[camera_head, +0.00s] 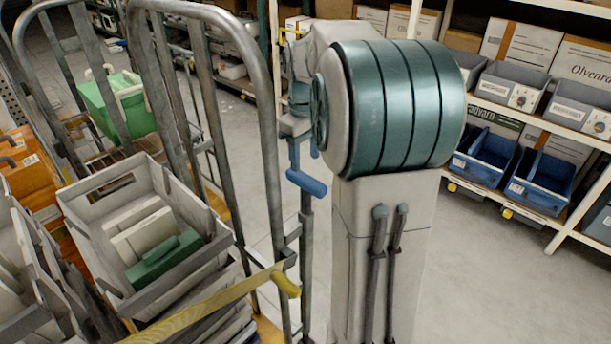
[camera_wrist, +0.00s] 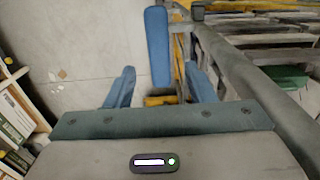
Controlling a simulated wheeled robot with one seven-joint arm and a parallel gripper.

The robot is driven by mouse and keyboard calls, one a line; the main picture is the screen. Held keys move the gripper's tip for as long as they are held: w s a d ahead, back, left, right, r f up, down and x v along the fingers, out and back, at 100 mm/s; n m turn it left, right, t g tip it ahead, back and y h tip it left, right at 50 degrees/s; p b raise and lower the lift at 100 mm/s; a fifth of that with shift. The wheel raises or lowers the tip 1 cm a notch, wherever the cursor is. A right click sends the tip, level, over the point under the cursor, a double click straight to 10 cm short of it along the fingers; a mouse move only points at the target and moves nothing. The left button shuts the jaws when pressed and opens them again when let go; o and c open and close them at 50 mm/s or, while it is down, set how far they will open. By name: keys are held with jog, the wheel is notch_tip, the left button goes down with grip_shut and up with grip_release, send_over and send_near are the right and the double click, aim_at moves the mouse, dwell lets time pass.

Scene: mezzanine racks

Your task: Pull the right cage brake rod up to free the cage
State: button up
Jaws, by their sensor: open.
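The right cage (camera_head: 271,130) is a grey tubular frame at the left of the head view; its tubes also show at the right of the wrist view (camera_wrist: 250,75). A blue bar-shaped handle (camera_head: 307,183) sits beside its right post, on a thin upright rod (camera_head: 306,225). In the wrist view the blue handle (camera_wrist: 156,48) appears between my two blue fingers. My gripper (camera_head: 304,155) is open and points down just above the handle, partly hidden by my arm. In the wrist view my gripper (camera_wrist: 160,75) holds nothing; contact with the handle cannot be told.
A yellow handle (camera_head: 286,284) sits lower on the cage, at the end of a yellow strap (camera_head: 215,306). A grey crate (camera_head: 150,290) stands inside the cage. Shelves with blue bins (camera_head: 540,180) stand at the right. The floor (camera_head: 480,270) between is clear.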

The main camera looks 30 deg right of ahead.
aim_at(306, 177)
notch_tip(306, 177, down, 6)
jog(key=shift+d+f, duration=0.1)
jog(key=shift+f, duration=0.15)
grip_shut()
notch_tip(306, 177, up, 6)
jog(key=p, duration=0.4)
jog(key=shift+r, duration=0.15)
jog(key=shift+w, duration=0.1)
